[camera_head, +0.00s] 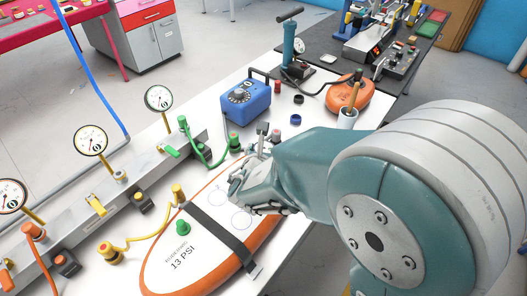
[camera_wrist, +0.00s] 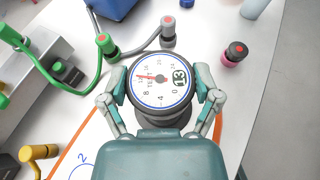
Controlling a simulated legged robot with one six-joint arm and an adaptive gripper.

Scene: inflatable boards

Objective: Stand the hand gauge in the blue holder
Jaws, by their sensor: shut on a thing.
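My gripper (camera_wrist: 161,88) is shut on the hand gauge (camera_wrist: 160,78). The gauge has a round white dial with a blue rim, a red needle and a green mark, and its face is turned to the wrist camera. The fingers clasp it from both sides, and its lower body is mostly hidden. In the head view my gripper (camera_head: 250,186) is over the far end of the orange-edged white board, and the gauge cannot be clearly made out there. A small dark blue round cup (camera_head: 295,120), seemingly the blue holder, stands on the white table beyond my gripper.
A blue pump box (camera_head: 246,103) stands behind. Green hoses and valves (camera_head: 183,122) lie left of my gripper. A grey valve (camera_wrist: 168,33) and a pink, black-topped piece (camera_wrist: 236,53) are close by. The orange-edged board (camera_head: 185,253) lies below. White table around the cup is fairly clear.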

